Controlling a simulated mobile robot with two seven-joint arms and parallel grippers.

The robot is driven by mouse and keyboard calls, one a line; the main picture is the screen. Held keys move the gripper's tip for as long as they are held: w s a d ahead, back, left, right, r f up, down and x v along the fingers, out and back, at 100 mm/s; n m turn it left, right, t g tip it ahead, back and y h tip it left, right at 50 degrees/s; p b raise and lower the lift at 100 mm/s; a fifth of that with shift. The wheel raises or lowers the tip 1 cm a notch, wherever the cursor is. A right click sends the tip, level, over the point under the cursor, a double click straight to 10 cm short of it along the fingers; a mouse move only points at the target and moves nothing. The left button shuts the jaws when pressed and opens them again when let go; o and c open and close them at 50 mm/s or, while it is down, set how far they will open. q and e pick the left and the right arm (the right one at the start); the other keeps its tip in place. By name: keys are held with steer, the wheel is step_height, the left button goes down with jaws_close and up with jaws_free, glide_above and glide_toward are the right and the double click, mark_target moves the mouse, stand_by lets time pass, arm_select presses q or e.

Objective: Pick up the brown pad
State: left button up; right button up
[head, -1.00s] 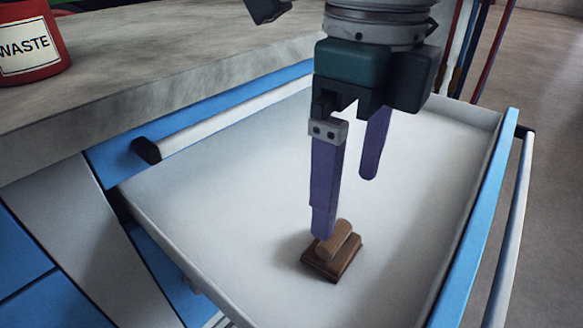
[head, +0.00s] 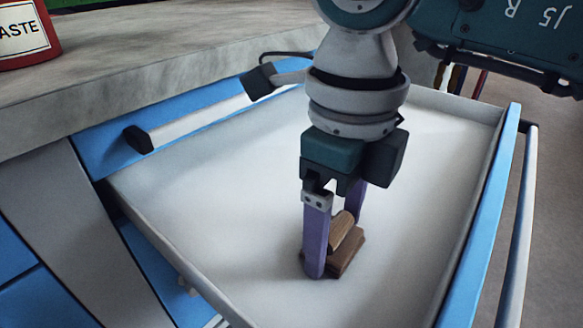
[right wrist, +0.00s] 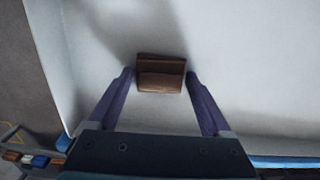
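The brown pad (head: 348,256) is a small wooden-looking block with a raised grip on top. It lies on the floor of the open drawer, and shows near the middle of the right wrist view (right wrist: 161,74). My right gripper (head: 335,245) points down over it, with its purple fingers open on either side of the pad. In the right wrist view (right wrist: 160,74) the fingertips flank the pad's sides with narrow gaps. In the head view the near finger hides part of the pad, and the far fingertip is hidden. My left gripper is out of view.
The pale drawer (head: 230,215) has raised walls around the pad, a blue front (head: 482,215) and a long handle (head: 522,230) at the right. A grey worktop (head: 150,60) with a red waste bin (head: 28,40) is at upper left. The rest of the drawer floor is clear.

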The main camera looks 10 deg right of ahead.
mark_target(336, 225)
steer(key=c, duration=0.8)
step_height(336, 225, up, 20)
steer(key=p, duration=0.5)
steer(key=o, duration=0.8)
steer(key=c, duration=0.6)
steer(key=shift+c, duration=0.2)
